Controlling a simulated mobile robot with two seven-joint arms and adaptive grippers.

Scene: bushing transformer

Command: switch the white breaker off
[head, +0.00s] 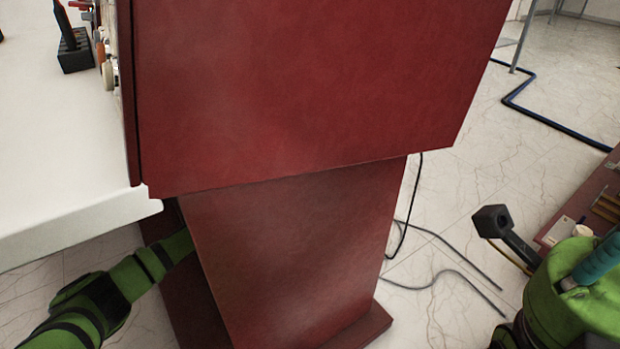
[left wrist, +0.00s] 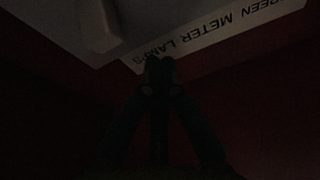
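I cannot pick out the white breaker for certain in either view. In the left wrist view, which is very dark, a pale block (left wrist: 98,25) sticks out at the upper left; I cannot tell what it is. My left gripper (left wrist: 159,66) shows there with its fingertips together and nothing visible between them. Its tips overlap the edge of a pale label strip (left wrist: 215,35) with upside-down text reading "REEN METER LAMPS". In the head view my left arm passes behind the red cabinet, which hides the gripper. My right gripper cannot be made out.
The large red cabinet (head: 300,90) fills the middle of the head view, on a narrower red pedestal (head: 290,250). A white tabletop (head: 60,140) adjoins it at left, with a black holder (head: 75,55). Cables (head: 430,285) lie on the pale floor at right.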

